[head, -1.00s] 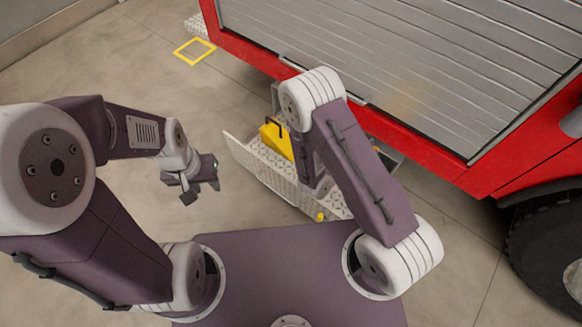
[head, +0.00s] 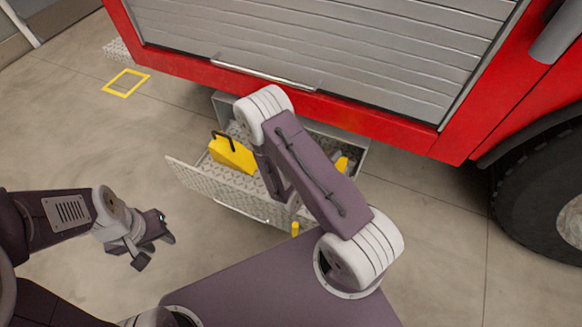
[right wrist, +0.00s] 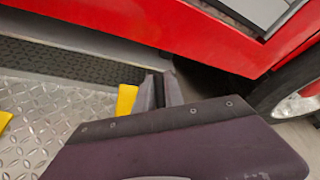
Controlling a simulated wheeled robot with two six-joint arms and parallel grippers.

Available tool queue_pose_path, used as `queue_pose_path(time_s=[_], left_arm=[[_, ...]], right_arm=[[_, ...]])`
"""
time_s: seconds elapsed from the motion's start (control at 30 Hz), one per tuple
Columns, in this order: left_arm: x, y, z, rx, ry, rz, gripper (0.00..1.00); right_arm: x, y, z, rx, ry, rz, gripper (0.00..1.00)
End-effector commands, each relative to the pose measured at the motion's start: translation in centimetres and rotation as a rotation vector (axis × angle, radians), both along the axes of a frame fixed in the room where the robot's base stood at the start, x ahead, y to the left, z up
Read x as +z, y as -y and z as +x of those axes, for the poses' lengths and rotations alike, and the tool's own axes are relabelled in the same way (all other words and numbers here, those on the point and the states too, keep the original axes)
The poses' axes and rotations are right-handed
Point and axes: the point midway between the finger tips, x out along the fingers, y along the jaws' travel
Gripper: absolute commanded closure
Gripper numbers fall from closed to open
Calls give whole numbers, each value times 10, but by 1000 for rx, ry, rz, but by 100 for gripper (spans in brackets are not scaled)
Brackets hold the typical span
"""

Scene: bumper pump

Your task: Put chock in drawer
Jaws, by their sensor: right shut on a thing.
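The drawer (head: 205,187) under the red truck is pulled out, with a silvery tread-plate front and floor. A yellow chock (head: 232,154) with a dark handle sits in its left part; its edge shows in the right wrist view (right wrist: 4,121). A second yellow chock (head: 342,163) shows partly beside my right arm, over the drawer's right part. In the right wrist view, my right gripper (right wrist: 159,90) is shut on this chock (right wrist: 126,100), mostly hidden; whether it touches the floor I cannot tell. My left gripper (head: 156,250) is open and empty, left of the drawer.
The red truck body (head: 400,132) with its grey shutter overhangs the drawer. A black wheel (head: 545,195) stands at right. A yellow square outline (head: 126,83) marks the floor at upper left. A small yellow piece (head: 295,229) shows by the drawer's front right. Floor is clear at left.

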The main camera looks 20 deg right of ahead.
Motion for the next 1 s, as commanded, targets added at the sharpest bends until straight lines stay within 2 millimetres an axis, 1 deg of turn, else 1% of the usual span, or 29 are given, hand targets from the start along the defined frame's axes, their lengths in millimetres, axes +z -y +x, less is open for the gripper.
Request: queue_pose_path(time_s=[0.07,0.27,0.37,0.6,0.7,0.83,1.0], left_arm=[[-1,0,0,0,0,0,64],[-15,0,0,0,0,0,64],[-24,0,0,0,0,0,64],[-52,0,0,0,0,0,64],[-60,0,0,0,0,0,64],[-64,0,0,0,0,0,64],[-64,0,0,0,0,0,64]], right_arm=[[0,-1,2,1,4,-4,100],[-16,-13,22,2,8,-2,100],[-27,-21,36,3,8,-2,100],[-58,-46,78,2,9,-2,100],[-65,-53,91,2,7,-2,100],[-69,-59,100,1,5,-2,100],[-69,-60,102,1,4,-4,100]])
